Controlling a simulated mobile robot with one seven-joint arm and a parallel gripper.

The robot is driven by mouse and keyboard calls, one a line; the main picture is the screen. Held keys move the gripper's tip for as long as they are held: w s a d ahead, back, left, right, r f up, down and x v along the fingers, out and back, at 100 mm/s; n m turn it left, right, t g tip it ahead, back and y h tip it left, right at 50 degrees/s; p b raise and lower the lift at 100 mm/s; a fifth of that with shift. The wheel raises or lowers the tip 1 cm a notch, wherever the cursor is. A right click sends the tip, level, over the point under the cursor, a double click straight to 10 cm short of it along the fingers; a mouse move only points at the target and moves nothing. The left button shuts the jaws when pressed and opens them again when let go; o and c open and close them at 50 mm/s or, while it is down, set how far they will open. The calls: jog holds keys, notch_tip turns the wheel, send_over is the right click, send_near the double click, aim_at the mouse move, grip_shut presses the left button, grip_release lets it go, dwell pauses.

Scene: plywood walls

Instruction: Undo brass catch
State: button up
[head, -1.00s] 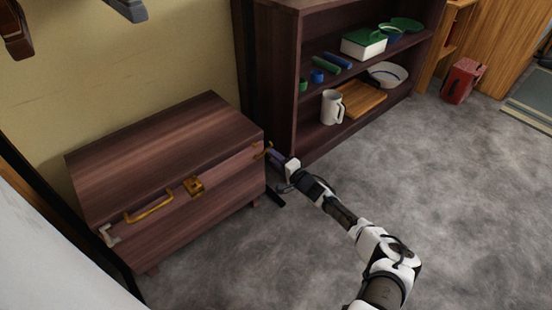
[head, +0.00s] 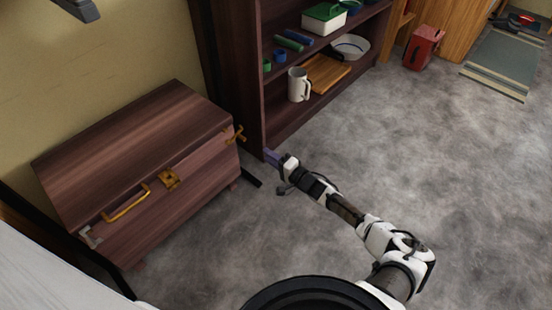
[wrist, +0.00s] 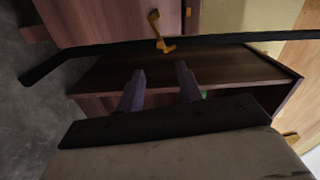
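A dark wooden chest (head: 150,215) with a closed lid stands against the wall at the left of the head view. The brass catch (head: 235,134) is at the right end of its front, and it also shows in the wrist view (wrist: 160,32). I cannot tell whether the catch is fastened. A grey catch (head: 90,237) is at the front's left end. A brass handle (head: 128,203) and brass lock plate (head: 169,179) lie between. My gripper (head: 272,157) is right of the brass catch, apart from it. In the wrist view my gripper (wrist: 160,78) is open and empty.
A dark shelf unit (head: 258,90) with a mug (head: 298,85), board and bowls stands close behind my gripper. A thin black bar (wrist: 230,41) crosses the wrist view. A red can (head: 422,48) stands farther right. The grey floor at right is mostly clear.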

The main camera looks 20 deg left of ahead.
jog(key=shift+v, duration=1.25)
